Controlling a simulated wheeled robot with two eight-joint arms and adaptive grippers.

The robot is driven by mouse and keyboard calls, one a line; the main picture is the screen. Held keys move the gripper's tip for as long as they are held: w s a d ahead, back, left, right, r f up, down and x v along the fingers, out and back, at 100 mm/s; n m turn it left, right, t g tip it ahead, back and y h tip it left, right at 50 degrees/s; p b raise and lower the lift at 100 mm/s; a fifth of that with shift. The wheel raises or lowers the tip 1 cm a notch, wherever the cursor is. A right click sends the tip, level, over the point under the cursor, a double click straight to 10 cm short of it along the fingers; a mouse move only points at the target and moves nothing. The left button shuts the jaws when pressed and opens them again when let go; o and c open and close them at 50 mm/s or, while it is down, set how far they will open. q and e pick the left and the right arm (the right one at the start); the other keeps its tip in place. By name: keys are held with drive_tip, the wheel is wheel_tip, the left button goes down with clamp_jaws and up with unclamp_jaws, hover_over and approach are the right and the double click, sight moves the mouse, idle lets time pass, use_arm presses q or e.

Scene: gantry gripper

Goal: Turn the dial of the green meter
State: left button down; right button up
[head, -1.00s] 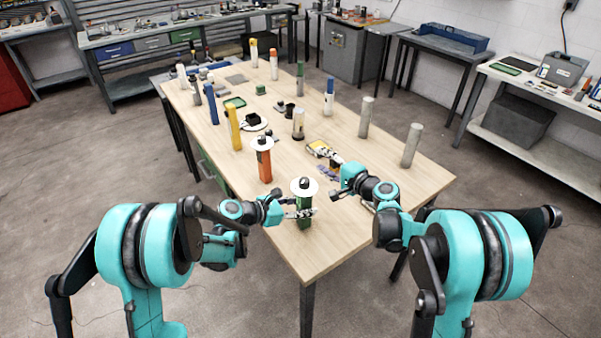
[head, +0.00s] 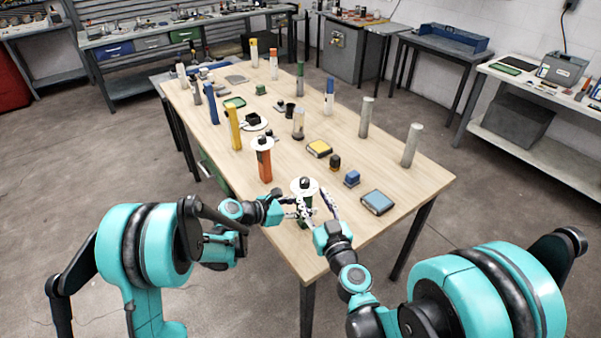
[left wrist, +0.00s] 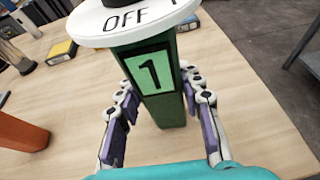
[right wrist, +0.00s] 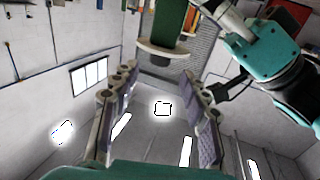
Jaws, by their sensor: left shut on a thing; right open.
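The green meter (head: 307,220) is an upright green post with a black "1" label and a white disc with a black knob, its dial (head: 304,187). It stands near the table's front corner. In the left wrist view the dial's disc (left wrist: 125,22) reads "OFF" above the green post (left wrist: 165,85). My left gripper (head: 290,208) is shut on the post below the disc, a finger on each side. My right gripper (head: 322,200) is open close by. In the right wrist view the picture is inverted, and the knob (right wrist: 164,60) shows just beyond and between its open fingers (right wrist: 158,82).
An orange post (head: 264,160) with a similar white disc stands behind the green meter. A blue-topped box (head: 377,202), a small blue block (head: 352,178) and a yellow-topped box (head: 318,149) lie to its right. Several other posts stand farther back. The table's front edge is close.

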sight(303, 178)
drive_tip(key=x, duration=1.1)
drive_tip(key=shift+w, duration=0.25)
clamp_jaws()
